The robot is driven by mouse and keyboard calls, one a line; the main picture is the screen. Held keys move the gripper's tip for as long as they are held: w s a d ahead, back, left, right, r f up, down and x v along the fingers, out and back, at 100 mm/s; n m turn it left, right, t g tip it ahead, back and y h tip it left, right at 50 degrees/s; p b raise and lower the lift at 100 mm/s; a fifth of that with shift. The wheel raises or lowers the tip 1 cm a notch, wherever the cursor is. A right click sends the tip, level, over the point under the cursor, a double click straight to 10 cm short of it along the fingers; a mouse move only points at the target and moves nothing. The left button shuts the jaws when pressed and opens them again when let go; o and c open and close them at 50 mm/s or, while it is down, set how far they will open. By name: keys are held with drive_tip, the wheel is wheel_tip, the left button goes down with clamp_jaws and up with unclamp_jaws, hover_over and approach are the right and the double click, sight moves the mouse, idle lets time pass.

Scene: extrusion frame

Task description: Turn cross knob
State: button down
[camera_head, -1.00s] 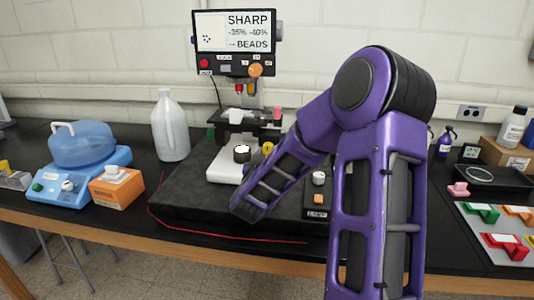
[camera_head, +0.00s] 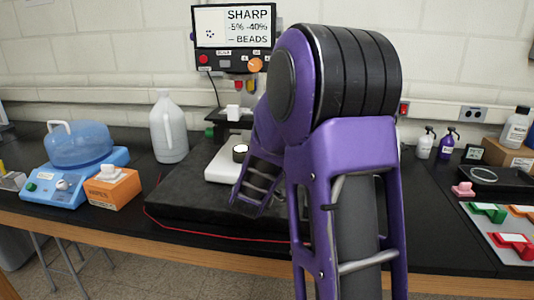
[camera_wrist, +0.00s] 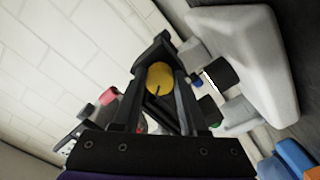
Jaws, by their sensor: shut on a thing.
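In the wrist view, a round yellow knob (camera_wrist: 160,77) with a dark mark sits between the two black fingers of my gripper (camera_wrist: 160,84). The fingers are shut on it. No other knob that I can tell to be the cross knob shows there. In the head view my purple arm hides both the gripper and this knob. The white microscope base (camera_head: 221,165) shows left of my arm and also in the wrist view (camera_wrist: 262,62). The screen (camera_head: 234,27) above reads SHARP, -5% -40%, BEADS.
An orange dial (camera_head: 255,65) and a red button (camera_head: 203,59) are below the screen. A white jug (camera_head: 168,128), a blue machine (camera_head: 75,175) and an orange box (camera_head: 113,188) stand left. Spray bottles (camera_head: 447,140) and a tray of coloured pieces (camera_head: 500,230) are at right.

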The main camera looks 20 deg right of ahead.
drive_tip(key=shift+n, duration=0.7)
drive_tip(key=shift+c, duration=2.2)
unclamp_jaws()
drive_tip(key=shift+s, duration=0.1)
